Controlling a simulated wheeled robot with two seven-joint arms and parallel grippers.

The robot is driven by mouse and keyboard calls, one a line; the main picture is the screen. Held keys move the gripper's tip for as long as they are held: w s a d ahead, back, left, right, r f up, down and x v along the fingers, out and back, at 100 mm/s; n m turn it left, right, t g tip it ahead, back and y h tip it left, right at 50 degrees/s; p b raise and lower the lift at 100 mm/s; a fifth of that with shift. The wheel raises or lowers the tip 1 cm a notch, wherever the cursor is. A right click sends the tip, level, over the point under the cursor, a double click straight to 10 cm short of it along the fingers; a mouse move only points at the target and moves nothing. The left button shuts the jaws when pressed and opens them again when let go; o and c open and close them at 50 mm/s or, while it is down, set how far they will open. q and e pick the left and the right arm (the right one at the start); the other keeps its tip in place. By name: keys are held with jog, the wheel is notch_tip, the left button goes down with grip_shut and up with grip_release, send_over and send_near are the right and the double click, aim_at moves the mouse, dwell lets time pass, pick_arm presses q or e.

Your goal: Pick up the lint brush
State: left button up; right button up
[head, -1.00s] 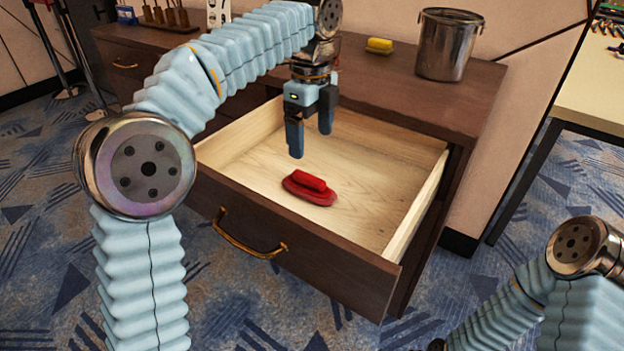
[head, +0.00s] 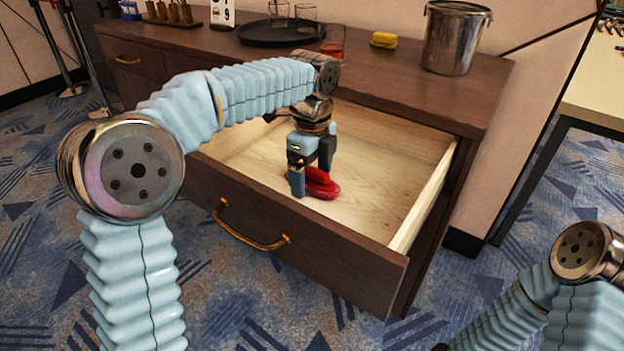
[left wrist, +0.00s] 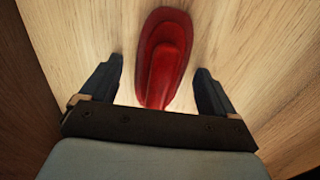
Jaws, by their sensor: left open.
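The red lint brush (head: 322,188) lies on the floor of the open drawer, partly hidden behind my left gripper in the head view. In the left wrist view the brush (left wrist: 165,58) lies between the two fingers, its handle ridge upward and its near end reaching toward the palm. My left gripper (head: 311,178) is open and pointing down inside the drawer, with a finger on each side of the brush. The left wrist view shows a gap between the brush and each fingertip (left wrist: 158,68). My right gripper is not in view.
The open wooden drawer (head: 405,172) has walls around the gripper. On the cabinet top (head: 395,80) stand a metal bucket (head: 455,38), a yellow sponge-like block (head: 384,40) and a dark tray (head: 262,37) with glasses. The drawer floor right of the brush is clear.

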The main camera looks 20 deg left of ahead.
aim_at(314, 170)
pick_arm(q)
jog(key=c, duration=1.2)
jog(key=shift+o, duration=0.2)
jog(key=shift+r, duration=0.1)
jog(key=shift+r, duration=0.4)
jog(key=r, duration=0.3)
jog(key=shift+s+d+p, duration=0.2)
jog(key=shift+d+p, duration=0.05)
jog(key=shift+p, duration=0.05)
jog(key=s+d+r, duration=0.8)
jog(key=s+r, duration=0.1)
jog(key=s, duration=0.1)
jog(key=shift+s+d, duration=0.2)
jog(key=shift+s, duration=0.1)
